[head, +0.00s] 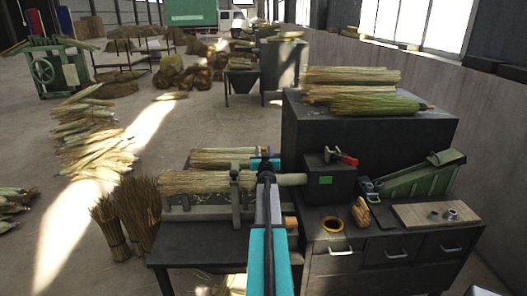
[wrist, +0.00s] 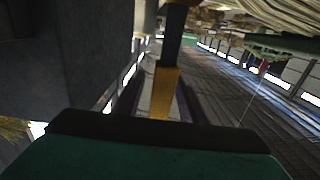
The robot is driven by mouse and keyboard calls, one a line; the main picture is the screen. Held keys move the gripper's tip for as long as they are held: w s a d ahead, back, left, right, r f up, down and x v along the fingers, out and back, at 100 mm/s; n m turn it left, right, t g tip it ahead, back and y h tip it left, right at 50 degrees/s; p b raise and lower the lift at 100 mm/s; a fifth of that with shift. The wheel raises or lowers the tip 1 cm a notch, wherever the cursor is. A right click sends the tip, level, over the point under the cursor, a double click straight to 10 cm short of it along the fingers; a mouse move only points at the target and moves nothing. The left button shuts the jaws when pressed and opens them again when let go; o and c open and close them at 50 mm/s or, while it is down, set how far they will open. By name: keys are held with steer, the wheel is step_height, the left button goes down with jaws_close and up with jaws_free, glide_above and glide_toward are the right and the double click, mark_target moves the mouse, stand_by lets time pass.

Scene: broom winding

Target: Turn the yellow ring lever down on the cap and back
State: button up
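A yellow-orange ring (head: 332,225) lies on the dark bench top, right of my arm. I cannot tell whether it is the ring lever, and no cap is clearly recognisable. My gripper (head: 267,172) is over the winding stand, at the right part of the straw bundle; its fingers are too small and overlapped to read. In the wrist view an orange-yellow strip (wrist: 160,95) with a dark upper part stands in the middle, behind a dark green body along the bottom edge. What that strip belongs to is unclear.
A straw broom bundle (head: 195,182) lies across the stand. A dark box (head: 327,184) with a red-handled clamp (head: 347,158) stands right of it. A green tool (head: 425,178) and a wooden board (head: 437,214) are further right. Straw bundles (head: 375,104) lie on a cabinet behind.

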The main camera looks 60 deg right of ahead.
steer(key=shift+w+d, duration=0.1)
steer(key=shift+d, duration=0.1)
jaws_close()
steer(key=shift+a, duration=0.15)
steer(key=shift+s+b, duration=0.25)
steer(key=shift+b, duration=0.45)
